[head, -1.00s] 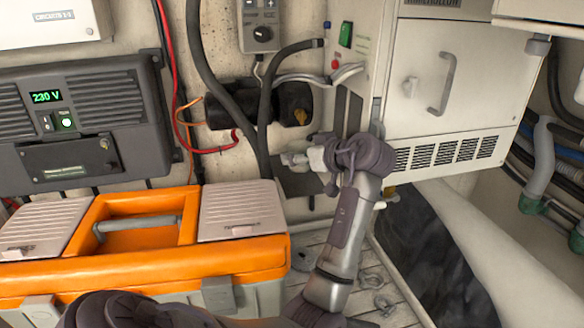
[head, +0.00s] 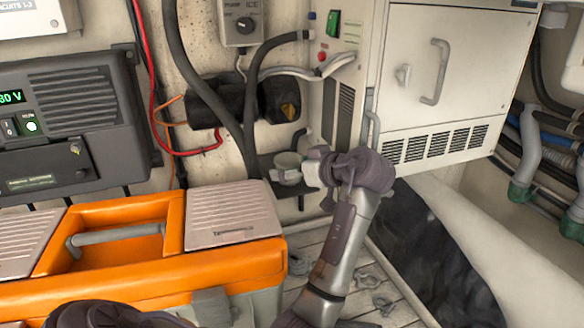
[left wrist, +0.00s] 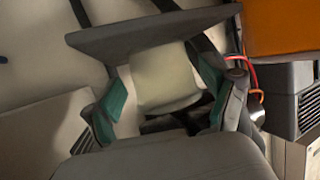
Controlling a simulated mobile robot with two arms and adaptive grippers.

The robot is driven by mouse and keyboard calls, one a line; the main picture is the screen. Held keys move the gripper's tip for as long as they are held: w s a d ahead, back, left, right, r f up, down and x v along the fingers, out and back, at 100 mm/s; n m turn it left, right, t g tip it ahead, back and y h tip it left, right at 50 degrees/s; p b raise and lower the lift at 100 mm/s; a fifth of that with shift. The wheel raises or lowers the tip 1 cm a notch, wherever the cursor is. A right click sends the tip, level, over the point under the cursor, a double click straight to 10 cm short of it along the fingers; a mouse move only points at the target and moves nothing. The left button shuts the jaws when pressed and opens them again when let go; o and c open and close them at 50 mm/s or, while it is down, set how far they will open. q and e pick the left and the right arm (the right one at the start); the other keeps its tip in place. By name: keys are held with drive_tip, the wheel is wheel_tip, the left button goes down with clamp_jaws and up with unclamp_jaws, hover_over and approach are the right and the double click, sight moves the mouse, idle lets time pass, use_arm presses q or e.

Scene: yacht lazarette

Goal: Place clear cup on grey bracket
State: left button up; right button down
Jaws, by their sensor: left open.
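The clear cup (head: 288,163) looks pale and translucent in the head view and stands at the grey bracket (head: 264,163) on the back wall. In the left wrist view the cup (left wrist: 165,78) is between the two green-padded fingertips, its end against the flat dark plate of the bracket (left wrist: 130,35). My left gripper (head: 308,174) reaches in from the right side of the cup, and its jaws (left wrist: 162,92) are open around it. Whether a pad still touches the cup is hard to tell. My right gripper is not in view.
An orange toolbox (head: 150,275) with grey lid panels stands at the front left. Black hoses (head: 200,70) and a black cylinder (head: 240,102) hang close above the bracket. A white cabinet (head: 445,75) is to the right. Slatted floor (head: 310,240) shows below.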

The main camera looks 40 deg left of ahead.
use_arm(q)
drive_tip(key=shift+a, duration=0.25)
drive_tip(key=shift+f, duration=0.1)
drive_tip(key=b+v, duration=0.1)
drive_tip(key=v, duration=0.2)
drive_tip(key=shift+d, duration=0.25)
drive_tip(key=b+v, duration=0.1)
drive_tip(key=v, duration=0.3)
drive_tip(key=shift+r+b, duration=0.25)
drive_tip(key=shift+b, duration=0.05)
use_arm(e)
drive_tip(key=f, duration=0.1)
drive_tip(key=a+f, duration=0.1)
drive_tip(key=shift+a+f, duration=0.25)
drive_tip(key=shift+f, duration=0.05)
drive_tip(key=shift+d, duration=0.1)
